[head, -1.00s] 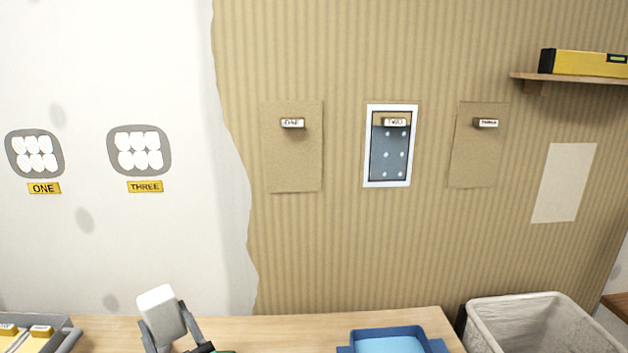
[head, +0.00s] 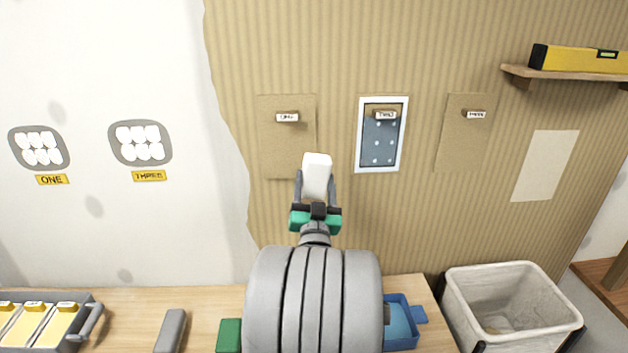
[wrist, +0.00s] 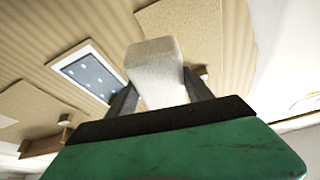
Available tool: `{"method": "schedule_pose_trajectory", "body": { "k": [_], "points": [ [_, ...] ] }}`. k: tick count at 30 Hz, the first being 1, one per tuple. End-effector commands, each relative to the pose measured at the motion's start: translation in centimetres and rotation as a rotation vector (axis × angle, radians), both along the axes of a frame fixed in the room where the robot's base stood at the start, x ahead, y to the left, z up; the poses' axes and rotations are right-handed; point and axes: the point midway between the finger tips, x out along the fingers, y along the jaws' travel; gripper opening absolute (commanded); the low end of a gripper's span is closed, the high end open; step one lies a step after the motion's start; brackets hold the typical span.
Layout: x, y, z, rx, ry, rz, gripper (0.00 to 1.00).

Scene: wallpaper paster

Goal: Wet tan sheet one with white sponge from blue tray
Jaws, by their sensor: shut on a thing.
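My gripper (head: 316,190) is shut on the white sponge (head: 317,175), which stands upright between the fingers. In the head view the sponge overlaps the lower right part of tan sheet one (head: 287,140), a plain sheet on the wall with a small "ONE" tag (head: 287,117). I cannot tell whether the sponge touches the sheet. In the wrist view the sponge (wrist: 155,70) fills the middle, held by both dark fingers. The blue tray (head: 402,325), with light blue inside, sits on the table and is partly hidden by my arm.
A white-framed panel (head: 402,153) tagged "TWO" and tan sheet three (head: 462,145) are to the right on the striped wall. A shelf (head: 560,78) holds a yellow level (head: 580,58). A bin (head: 510,310) stands right of the table; a grey tray (head: 80,315) is at left.

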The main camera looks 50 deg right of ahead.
Motion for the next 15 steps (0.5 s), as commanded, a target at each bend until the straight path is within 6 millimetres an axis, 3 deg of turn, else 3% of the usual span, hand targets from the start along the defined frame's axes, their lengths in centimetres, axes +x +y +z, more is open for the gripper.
{"method": "schedule_pose_trajectory", "body": {
  "k": [4,15],
  "points": [
    [-0.1,0.2,-0.2,-0.003,-0.002,0.0,0.03],
    [3.1,-3.4,0.5,0.001,-0.001,0.002,0.03]
  ]
}}
